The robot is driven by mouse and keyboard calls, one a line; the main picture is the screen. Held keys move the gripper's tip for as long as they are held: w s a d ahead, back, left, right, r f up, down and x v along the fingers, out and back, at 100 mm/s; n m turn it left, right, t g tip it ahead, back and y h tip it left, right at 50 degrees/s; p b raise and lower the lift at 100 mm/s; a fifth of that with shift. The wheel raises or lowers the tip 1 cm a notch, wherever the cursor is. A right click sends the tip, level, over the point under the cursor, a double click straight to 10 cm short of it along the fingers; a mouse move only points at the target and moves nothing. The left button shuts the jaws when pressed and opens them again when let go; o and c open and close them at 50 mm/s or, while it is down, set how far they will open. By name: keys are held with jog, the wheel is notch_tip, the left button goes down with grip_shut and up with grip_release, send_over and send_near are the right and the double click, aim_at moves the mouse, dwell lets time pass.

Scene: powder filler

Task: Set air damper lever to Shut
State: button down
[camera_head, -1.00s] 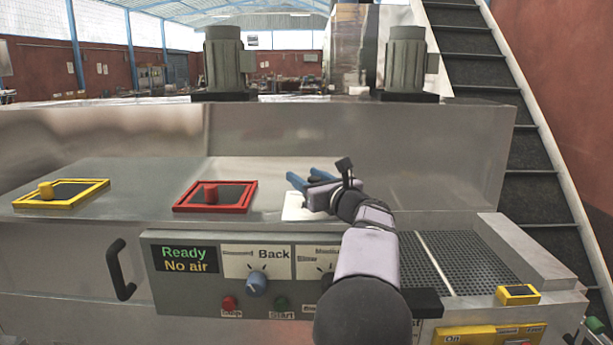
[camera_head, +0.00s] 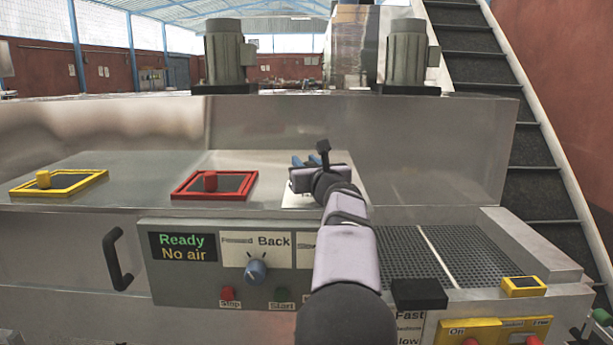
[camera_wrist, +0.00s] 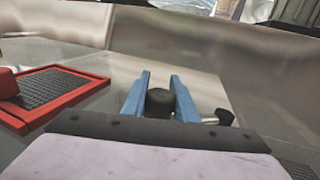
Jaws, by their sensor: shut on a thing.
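The air damper lever shows in the wrist view as a dark round piece (camera_wrist: 160,102) between my fingers, with a short metal rod and a black knob (camera_wrist: 225,117) to the right, outside the right finger. Whether the round piece and the rod join is hidden. My gripper (camera_wrist: 160,76) has its two blue fingers closed on either side of the round piece. In the head view my gripper (camera_head: 303,161) is over a white label plate (camera_head: 297,201) on the machine top, and my arm hides the lever and most of the plate's lettering.
A red-framed hatch (camera_head: 240,196) lies left of my gripper, and a yellow-framed hatch (camera_head: 85,180) farther left. The front panel (camera_head: 180,290) has a display reading "Ready, No air" and a blue knob (camera_head: 256,271). A perforated grate (camera_head: 400,262) is to the right.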

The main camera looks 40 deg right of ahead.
jog(key=m+g+h+b, duration=0.1)
jog(key=w+d+m+g+h, duration=0.1)
jog(key=w+m+h+b, duration=0.1)
jog(key=h, duration=0.1)
jog(key=shift+d+f+g+b, duration=0.1)
jog(key=shift+d+g+b, duration=0.25)
jog(key=shift+g, duration=0.05)
jog(key=shift+w+d+r+m+g+h, duration=0.1)
jog(key=shift+w+d+m+g+h, duration=0.15)
jog(key=shift+d+m+g+h, duration=0.35)
jog(key=shift+w+d+r+m+g+h, duration=0.1)
jog(key=shift+w+d+m+g+h, duration=0.2)
jog(key=shift+m+g+h, duration=0.5)
jog(key=shift+s+d, duration=0.15)
jog(key=c, duration=1.5)
grip_release()
jog(key=shift+c, duration=0.2)
jog(key=shift+o, duration=0.7)
jog(key=shift+d, duration=0.1)
jog(key=shift+f, duration=0.1)
